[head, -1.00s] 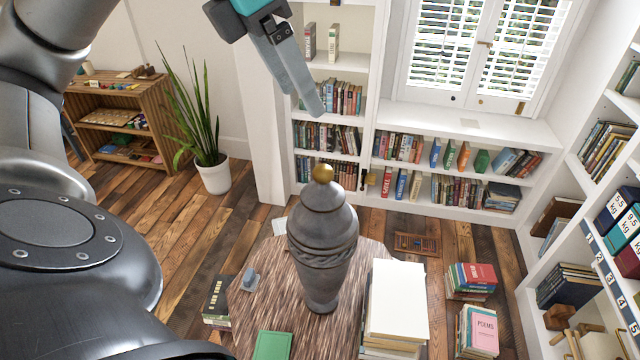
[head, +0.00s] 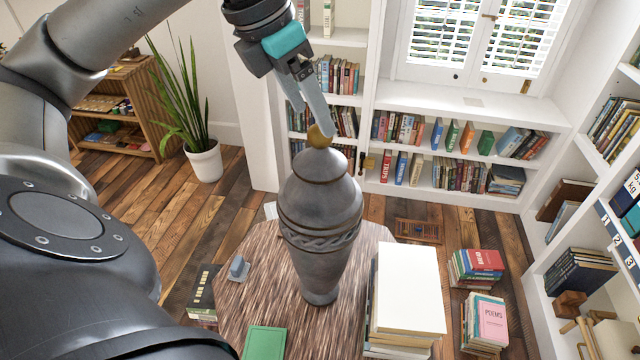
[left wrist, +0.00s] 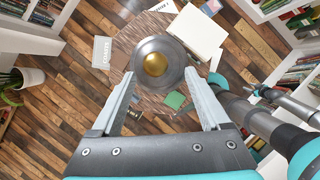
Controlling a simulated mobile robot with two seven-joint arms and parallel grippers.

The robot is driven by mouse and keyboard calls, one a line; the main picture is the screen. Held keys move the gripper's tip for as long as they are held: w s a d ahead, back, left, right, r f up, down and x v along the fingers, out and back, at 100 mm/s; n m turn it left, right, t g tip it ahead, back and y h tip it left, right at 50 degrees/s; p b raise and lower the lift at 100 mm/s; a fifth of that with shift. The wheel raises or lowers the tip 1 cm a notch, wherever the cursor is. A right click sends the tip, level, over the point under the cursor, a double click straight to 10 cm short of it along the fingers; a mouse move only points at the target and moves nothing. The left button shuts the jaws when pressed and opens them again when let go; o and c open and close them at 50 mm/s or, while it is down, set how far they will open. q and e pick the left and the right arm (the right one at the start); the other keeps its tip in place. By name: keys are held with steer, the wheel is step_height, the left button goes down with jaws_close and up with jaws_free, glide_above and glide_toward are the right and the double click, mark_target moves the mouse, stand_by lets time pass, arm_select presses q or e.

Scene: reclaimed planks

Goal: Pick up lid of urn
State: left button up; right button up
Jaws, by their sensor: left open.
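A grey urn (head: 320,240) stands upright on a wooden table (head: 245,275). Its domed lid (head: 318,166) has a round golden knob (head: 319,137) on top. In the left wrist view the lid (left wrist: 172,50) and knob (left wrist: 155,64) show from above, just ahead of the fingertips. My left gripper (head: 318,124) is open and empty, its fingers pointing down at the knob in the head view. In the left wrist view my left gripper's fingers (left wrist: 160,80) are apart to either side, short of the knob. Whether a finger touches it cannot be told.
A stack of books with a white top (head: 408,288) stands right of the urn. A green book (head: 264,343) and a small grey-blue object (head: 238,268) lie on the table. Book stacks (head: 476,266) stand on the floor at right. A potted plant (head: 203,160) stands at left, bookshelves behind.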

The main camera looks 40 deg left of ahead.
mark_target(320, 132)
arm_select(q)
steer(key=shift+w+a+x, duration=0.1)
steer(key=shift+a+x, duration=0.05)
steer(key=shift+x, duration=1.3)
steer(key=shift+w+a+x, duration=0.1)
steer(key=shift+a+x, duration=0.05)
steer(key=shift+x, duration=1.3)
jaws_close()
steer(key=shift+r, duration=0.15)
